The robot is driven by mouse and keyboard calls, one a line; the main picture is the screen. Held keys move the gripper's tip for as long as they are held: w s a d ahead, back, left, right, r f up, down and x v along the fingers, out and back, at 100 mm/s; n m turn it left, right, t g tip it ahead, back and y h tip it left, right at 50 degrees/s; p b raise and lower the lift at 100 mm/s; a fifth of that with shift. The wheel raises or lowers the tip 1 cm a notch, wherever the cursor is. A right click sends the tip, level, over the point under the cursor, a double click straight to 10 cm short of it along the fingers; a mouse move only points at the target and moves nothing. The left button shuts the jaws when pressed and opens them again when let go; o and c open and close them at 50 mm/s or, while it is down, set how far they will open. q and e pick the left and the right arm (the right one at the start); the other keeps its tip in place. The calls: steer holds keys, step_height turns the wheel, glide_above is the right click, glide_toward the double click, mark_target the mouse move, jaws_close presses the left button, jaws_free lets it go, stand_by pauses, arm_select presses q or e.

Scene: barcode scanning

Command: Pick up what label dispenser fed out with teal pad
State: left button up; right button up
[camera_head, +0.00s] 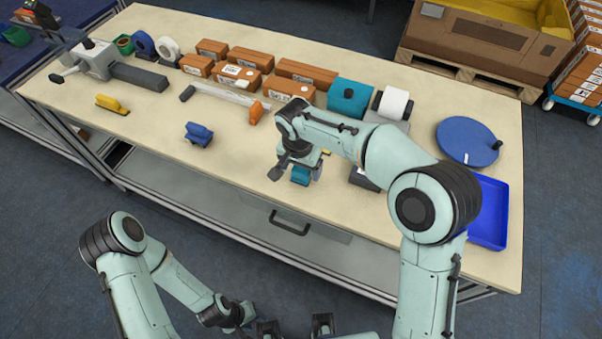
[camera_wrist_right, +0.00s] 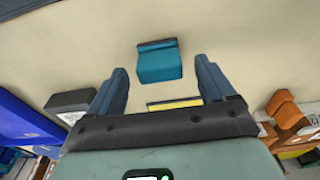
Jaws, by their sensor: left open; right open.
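A teal pad (camera_head: 300,175) lies on the wooden table near its front edge. In the right wrist view the teal pad (camera_wrist_right: 159,64) is ahead of my right gripper (camera_wrist_right: 160,78), roughly centred between the open fingers. The fingers do not clearly touch it. In the head view my right gripper (camera_head: 294,169) is low over the pad and partly covers it. A white roll (camera_head: 393,103) sits on a grey body, which appears to be the label dispenser; my right arm hides part of it. No fed-out label can be made out. My left gripper (camera_head: 295,325) is open and empty below the table.
A dark grey block (camera_head: 364,178) stands to the pad's right, and a yellow strip (camera_wrist_right: 175,103) lies close to it. A blue tray (camera_head: 488,215) and blue round plate (camera_head: 467,142) are at the right. A blue tool (camera_head: 198,134) is at the left, with boxes behind.

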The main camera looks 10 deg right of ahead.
mark_target(301, 169)
steer(key=shift+f, duration=0.75)
steer(key=c, duration=1.2)
arm_select(q)
steer(key=w+r+p, duration=0.1)
steer(key=r, duration=0.1)
steer(key=w+r+p, duration=0.1)
steer(key=r+p, duration=0.1)
steer(key=shift+w, duration=0.4)
arm_select(e)
steer(key=shift+o, duration=0.2)
step_height(301, 169, up, 20)
steer(key=o, duration=0.4)
steer(key=c, duration=0.4)
